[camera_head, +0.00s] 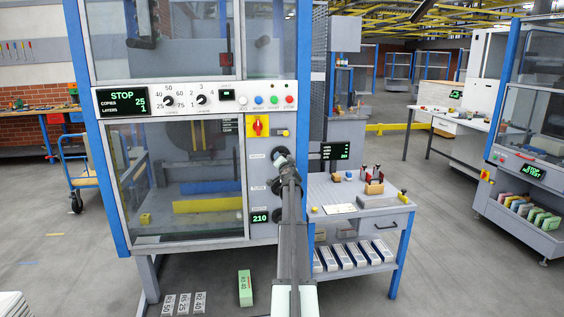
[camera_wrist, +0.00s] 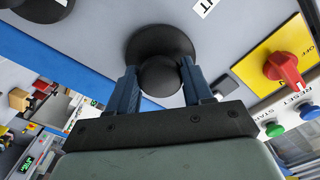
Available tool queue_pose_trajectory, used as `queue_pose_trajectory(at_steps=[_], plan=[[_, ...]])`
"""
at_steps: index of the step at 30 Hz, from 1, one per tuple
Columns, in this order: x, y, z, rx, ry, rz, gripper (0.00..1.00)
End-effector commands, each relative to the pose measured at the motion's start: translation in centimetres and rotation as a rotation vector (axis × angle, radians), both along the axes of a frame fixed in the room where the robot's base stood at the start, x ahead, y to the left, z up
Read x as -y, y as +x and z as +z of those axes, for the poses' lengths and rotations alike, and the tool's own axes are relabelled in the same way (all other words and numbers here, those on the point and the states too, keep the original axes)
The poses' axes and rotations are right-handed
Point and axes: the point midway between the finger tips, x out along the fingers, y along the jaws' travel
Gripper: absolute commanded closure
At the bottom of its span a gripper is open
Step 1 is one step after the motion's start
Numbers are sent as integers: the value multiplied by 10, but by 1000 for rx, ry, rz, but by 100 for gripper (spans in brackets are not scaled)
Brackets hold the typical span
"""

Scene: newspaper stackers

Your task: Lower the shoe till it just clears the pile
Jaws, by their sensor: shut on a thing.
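My gripper (camera_head: 281,160) is at the top of the black knobs on the machine's right-hand panel. In the wrist view my gripper (camera_wrist: 160,82) has its two blue fingers on either side of a round black knob (camera_wrist: 160,42) and is shut on it. In the head view the arm partly covers this knob. Below it on the panel is a lit display (camera_head: 260,217) reading 210. Behind the glass are a blue bar (camera_head: 207,187) and a yellow bar (camera_head: 207,205). I cannot make out for certain which part is the shoe, and I see no clear pile.
A red rotary switch on a yellow plate (camera_head: 259,126) is close by; it also shows in the wrist view (camera_wrist: 287,66). Blue and green buttons (camera_wrist: 275,130) lie near it. A grey workbench (camera_head: 355,190) stands to the right. A second black knob (camera_wrist: 45,8) is nearby.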

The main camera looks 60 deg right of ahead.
Motion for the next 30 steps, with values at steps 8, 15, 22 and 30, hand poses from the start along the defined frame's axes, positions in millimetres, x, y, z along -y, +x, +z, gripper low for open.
queue_pose_trajectory(at_steps=[8, 15, 22, 30], plan=[[1, 0, 1, 34, 31, -2, 80], [1, 0, 1, 36, 33, -2, 80], [1, 0, 1, 35, 32, -2, 39], [0, 0, 1, 34, 33, -1, 24]])
